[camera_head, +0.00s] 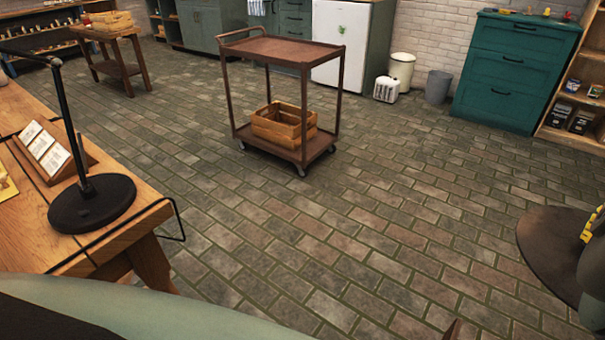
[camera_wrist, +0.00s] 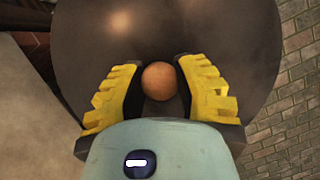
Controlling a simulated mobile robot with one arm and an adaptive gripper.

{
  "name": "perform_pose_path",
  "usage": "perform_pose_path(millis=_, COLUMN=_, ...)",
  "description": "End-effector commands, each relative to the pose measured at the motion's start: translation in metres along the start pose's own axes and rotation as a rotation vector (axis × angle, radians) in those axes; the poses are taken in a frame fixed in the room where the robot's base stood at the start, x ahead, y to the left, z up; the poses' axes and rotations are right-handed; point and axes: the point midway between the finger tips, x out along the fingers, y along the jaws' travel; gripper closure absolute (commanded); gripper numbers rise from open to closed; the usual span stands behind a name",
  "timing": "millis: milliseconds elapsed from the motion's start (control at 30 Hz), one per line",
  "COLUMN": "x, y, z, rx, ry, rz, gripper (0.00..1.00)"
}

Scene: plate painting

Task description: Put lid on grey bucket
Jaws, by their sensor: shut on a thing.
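A large dark brown round lid (camera_wrist: 90,45) with a round wooden knob (camera_wrist: 160,80) fills much of the wrist view. My gripper (camera_wrist: 158,88), with yellow fingers, is shut on the knob, one finger on each side. At the right edge of the head view part of the lid (camera_head: 540,262) shows over the floor, with a bit of yellow finger (camera_head: 591,225). The grey bucket (camera_head: 438,87) stands on the floor at the back, left of the teal cabinet, apart from the lid. Its inside is too small to make out.
A white bin (camera_head: 402,69) and a white canister (camera_head: 387,89) stand left of the bucket. The teal drawer cabinet (camera_head: 512,65) is right of it. A brown cart (camera_head: 285,50) stands mid-floor, and a wooden table (camera_head: 30,235) at left. Brick floor between is clear.

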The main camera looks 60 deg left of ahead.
Motion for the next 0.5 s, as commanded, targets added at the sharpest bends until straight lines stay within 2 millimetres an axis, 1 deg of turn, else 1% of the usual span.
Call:
perform_pose_path(millis=33, x=0.024, y=0.001, z=-0.01, rx=0.001, ry=0.001, rz=-0.001, gripper=1.0)
perform_pose_path(millis=200, x=0.063, y=0.004, z=-0.027, rx=0.0, ry=0.001, rz=0.0, gripper=1.0)
perform_pose_path(millis=500, x=0.121, y=0.016, z=-0.05, rx=-0.055, ry=-0.001, rz=0.021, gripper=1.0)
